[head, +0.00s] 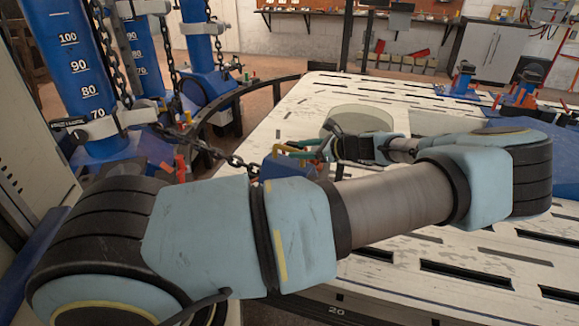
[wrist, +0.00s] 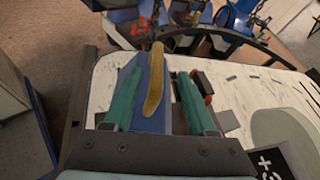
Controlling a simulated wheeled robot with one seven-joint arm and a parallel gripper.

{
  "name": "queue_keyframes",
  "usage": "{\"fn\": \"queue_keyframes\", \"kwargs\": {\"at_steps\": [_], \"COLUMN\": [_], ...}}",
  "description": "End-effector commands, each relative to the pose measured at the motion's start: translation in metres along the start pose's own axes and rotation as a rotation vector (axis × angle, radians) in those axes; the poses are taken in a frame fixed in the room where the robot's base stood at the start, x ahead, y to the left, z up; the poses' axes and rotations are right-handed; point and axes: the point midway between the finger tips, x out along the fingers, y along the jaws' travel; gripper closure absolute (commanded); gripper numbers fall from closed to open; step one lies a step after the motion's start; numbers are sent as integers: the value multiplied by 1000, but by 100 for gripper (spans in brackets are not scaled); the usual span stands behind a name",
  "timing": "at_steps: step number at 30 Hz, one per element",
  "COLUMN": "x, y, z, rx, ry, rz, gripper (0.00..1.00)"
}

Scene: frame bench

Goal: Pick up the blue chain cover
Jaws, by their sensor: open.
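The blue chain cover (head: 290,168) is a blue block with a yellow handle-like strip on top. In the head view it sits at the near left corner of the bench, by the end of a chain, and my arm hides its lower part. In the wrist view the cover (wrist: 150,112) lies between the two green fingers of my gripper (wrist: 159,72). The fingers are apart, one on each side of it; I cannot tell whether either touches it. In the head view my gripper (head: 307,149) is beside the top of the cover, small and partly overlapped.
The pale slotted bench top (head: 340,100) spreads to the right, with a round greyish disc (head: 358,119) near my gripper. Blue numbered columns (head: 75,65) with hanging chains stand at the left. A dark curved rail (head: 235,95) runs by the bench's left edge. Blue clamps (head: 463,80) stand far right.

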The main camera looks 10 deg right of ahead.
Motion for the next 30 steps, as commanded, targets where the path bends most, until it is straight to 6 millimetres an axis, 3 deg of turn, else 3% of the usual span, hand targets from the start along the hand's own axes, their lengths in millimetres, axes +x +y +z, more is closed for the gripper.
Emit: {"fn": "queue_keyframes", "kwargs": {"at_steps": [9,17,30], "x": [42,44,44], "y": [4,3,4], "z": [5,3,4], "rx": [1,0,0], "ry": [-2,0,0], "rz": [2,0,0], "gripper": [43,43,91]}}
